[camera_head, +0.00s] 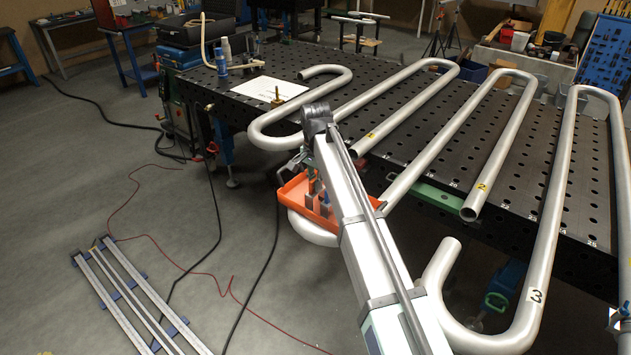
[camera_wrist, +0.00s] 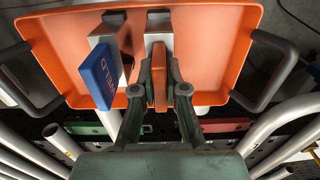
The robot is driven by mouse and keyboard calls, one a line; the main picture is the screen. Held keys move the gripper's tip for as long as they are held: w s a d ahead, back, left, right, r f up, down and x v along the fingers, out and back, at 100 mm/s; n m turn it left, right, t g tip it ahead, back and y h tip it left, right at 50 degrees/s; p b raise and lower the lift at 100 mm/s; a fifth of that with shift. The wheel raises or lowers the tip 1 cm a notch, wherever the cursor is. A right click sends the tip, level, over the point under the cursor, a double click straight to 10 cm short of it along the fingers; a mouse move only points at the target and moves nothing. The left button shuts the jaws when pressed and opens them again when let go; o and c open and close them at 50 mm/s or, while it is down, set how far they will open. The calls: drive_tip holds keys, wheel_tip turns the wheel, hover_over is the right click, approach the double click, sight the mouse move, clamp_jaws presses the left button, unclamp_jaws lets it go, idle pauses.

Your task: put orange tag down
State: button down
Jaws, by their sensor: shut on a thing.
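In the wrist view my gripper (camera_wrist: 159,92) is shut on an orange tag (camera_wrist: 159,72), which stands edge-on between the two fingers. The tag is over the orange tray (camera_wrist: 220,50) and in front of a grey metal block (camera_wrist: 158,35); I cannot tell whether it touches the block or the tray floor. A blue tag (camera_wrist: 98,80) with pale lettering is left of my gripper, against another grey block (camera_wrist: 108,32). In the head view the tray (camera_head: 293,193) is partly hidden behind my arm, and the gripper cannot be made out clearly.
The tray has dark handles (camera_wrist: 272,70) at both sides. A perforated black table (camera_head: 400,150) carries several bent steel pipes (camera_head: 420,100), close beside the tray. A white sheet (camera_head: 268,88) lies on its far left part. Rails (camera_head: 130,290) lie on the floor at left.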

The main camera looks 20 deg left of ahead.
drive_tip(key=shift+f, duration=0.1)
drive_tip(key=c, duration=1.2)
unclamp_jaws()
wheel_tip(320, 180, up, 12)
drive_tip(key=b, duration=0.3)
